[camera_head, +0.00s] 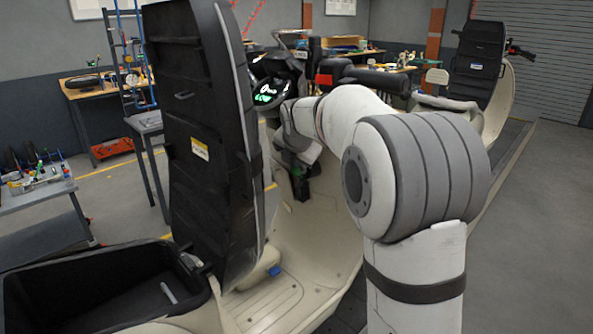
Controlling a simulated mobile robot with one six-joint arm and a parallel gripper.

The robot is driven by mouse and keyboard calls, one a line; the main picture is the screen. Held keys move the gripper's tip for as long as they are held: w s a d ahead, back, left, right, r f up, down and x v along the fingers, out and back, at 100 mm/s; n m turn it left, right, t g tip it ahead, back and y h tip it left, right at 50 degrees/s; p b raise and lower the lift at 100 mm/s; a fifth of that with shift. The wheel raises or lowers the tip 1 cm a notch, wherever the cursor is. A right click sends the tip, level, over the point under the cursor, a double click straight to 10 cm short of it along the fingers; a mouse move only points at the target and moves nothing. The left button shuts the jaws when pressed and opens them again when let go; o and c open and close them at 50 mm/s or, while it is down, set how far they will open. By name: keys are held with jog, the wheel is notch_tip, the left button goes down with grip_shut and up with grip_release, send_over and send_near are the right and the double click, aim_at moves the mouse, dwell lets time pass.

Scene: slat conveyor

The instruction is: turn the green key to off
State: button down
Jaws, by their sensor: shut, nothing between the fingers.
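A cream scooter (318,228) stands in front of me with its dashboard display (268,94) lit green. My arm reaches from the right to the inner side of its front shield, below the handlebar. My gripper (300,188) is small and dark here, pointing down close to the shield. It is shut with nothing held. A faint green spot shows by the gripper, but I cannot tell whether it is the key. The key itself and its position cannot be made out; my arm and gripper cover part of that area.
The raised black seat (205,140) stands upright left of my gripper, above an open storage bin (95,290). A second scooter (500,100) stands behind right. Workbenches line the back.

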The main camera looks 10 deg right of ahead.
jog(key=shift+a+f+b, duration=0.2)
jog(key=shift+f+b, duration=0.25)
jog(key=shift+f, duration=0.65)
dwell(1.1)
jog(key=shift+r, duration=0.1)
jog(key=w+p+v, duration=0.1)
jog(key=p+v, duration=0.2)
jog(key=v, duration=0.6)
jog(key=shift+d+r, duration=0.2)
jog(key=shift+r, duration=0.15)
dwell(0.3)
